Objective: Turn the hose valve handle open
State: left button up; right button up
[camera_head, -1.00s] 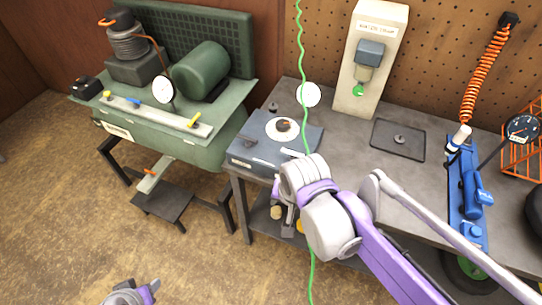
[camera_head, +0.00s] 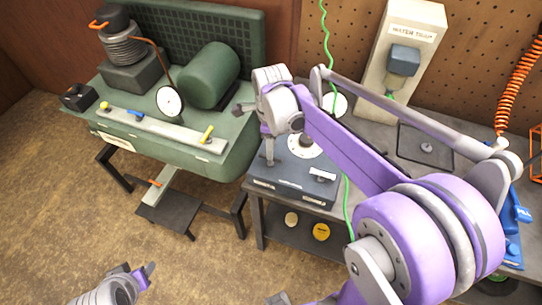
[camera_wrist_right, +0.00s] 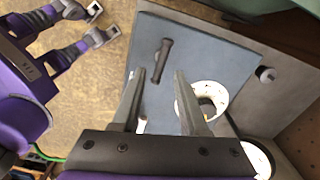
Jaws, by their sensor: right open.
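A dark lever handle (camera_wrist_right: 163,60) lies on the top of the blue-grey box (camera_wrist_right: 150,30) in the right wrist view. I take it for the valve handle, but no label confirms this. The box (camera_head: 285,190) sits on the bench in the head view, with a white round dial (camera_wrist_right: 220,98) beside the lever. My right gripper (camera_wrist_right: 159,75) is open and empty above the box, with the lever seen between and beyond its fingertips. In the head view it (camera_head: 254,130) partly covers the box. My left gripper (camera_head: 142,275) is low at left, apart from everything; it looks open.
A green tank unit (camera_head: 180,150) with yellow and blue handles stands left of the bench (camera_head: 420,150). A beige post (camera_head: 425,20) stands behind. The floor at left is clear.

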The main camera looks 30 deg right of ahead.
jog(key=shift+w+f, duration=0.1)
jog(key=shift+f, duration=2.6)
